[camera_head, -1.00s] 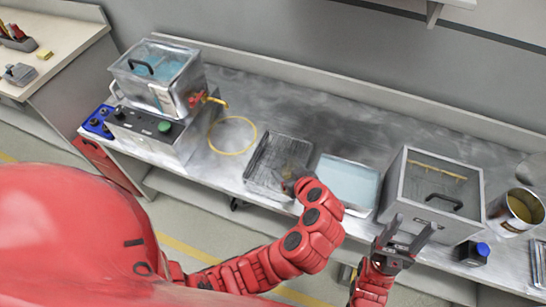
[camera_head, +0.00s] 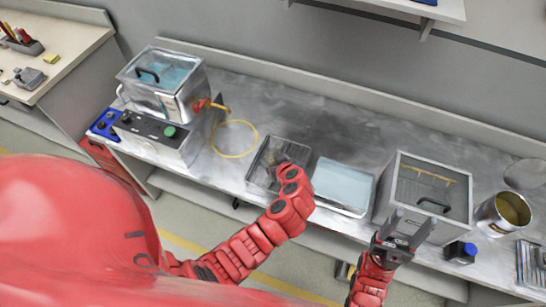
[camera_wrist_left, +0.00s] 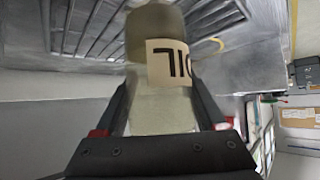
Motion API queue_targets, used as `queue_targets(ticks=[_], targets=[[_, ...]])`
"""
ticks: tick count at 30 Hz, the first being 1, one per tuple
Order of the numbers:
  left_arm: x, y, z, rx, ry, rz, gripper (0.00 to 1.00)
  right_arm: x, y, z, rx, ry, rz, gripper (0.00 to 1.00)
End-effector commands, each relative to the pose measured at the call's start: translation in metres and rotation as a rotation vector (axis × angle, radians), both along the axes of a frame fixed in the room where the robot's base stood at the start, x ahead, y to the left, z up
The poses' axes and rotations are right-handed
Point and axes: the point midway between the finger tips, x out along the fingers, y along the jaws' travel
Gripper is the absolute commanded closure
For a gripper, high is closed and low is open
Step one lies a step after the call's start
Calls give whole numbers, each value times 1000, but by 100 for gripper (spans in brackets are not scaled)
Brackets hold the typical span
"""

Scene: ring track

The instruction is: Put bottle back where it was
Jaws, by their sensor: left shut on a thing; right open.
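A pale, translucent bottle (camera_wrist_left: 160,107) with a tan label and dark letters stands between the fingers of my left gripper (camera_wrist_left: 161,98), which is shut on it. In the left wrist view, metal slats or mesh show behind its upper end. In the head view my left arm reaches over the dark wire tray (camera_head: 263,170) on the bench, and its own links hide the gripper and most of the bottle. My right gripper (camera_head: 408,222) is open and empty, in front of the metal box with a lid handle.
The metal bench (camera_head: 320,122) holds a tank on a control unit (camera_head: 152,135), a yellow hose (camera_head: 236,139), a pale blue tray (camera_head: 343,186), the lidded box (camera_head: 429,191), a dark blue-capped container (camera_head: 461,252) and an open can (camera_head: 503,213). The bench's back is clear.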

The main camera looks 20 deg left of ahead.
Motion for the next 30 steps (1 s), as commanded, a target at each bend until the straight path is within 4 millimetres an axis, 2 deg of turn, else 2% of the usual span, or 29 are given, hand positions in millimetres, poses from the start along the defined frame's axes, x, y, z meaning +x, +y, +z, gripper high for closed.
queue_targets(ticks=[7, 8, 12, 22, 26, 30], targets=[[0, 0, -3, -1, -2, -1, 100, 0, 0, -5, 0, 0, 0, 42], [0, -1, -3, -1, -2, -1, 26, 0, 0, -5, 0, 0, 0, 42], [0, -1, -1, -1, -2, -1, 1, 0, 0, -4, 0, 0, 0, 42], [0, -1, 3, 0, 0, -1, 0, 0, 0, 3, 0, 0, 0, 42], [-6, -9, 6, -3, -7, -6, 0, 0, 0, -9, 0, 0, 0, 42], [-20, -22, 17, -2, -6, -7, 0, 0, 0, -22, 0, 0, 0, 42]])
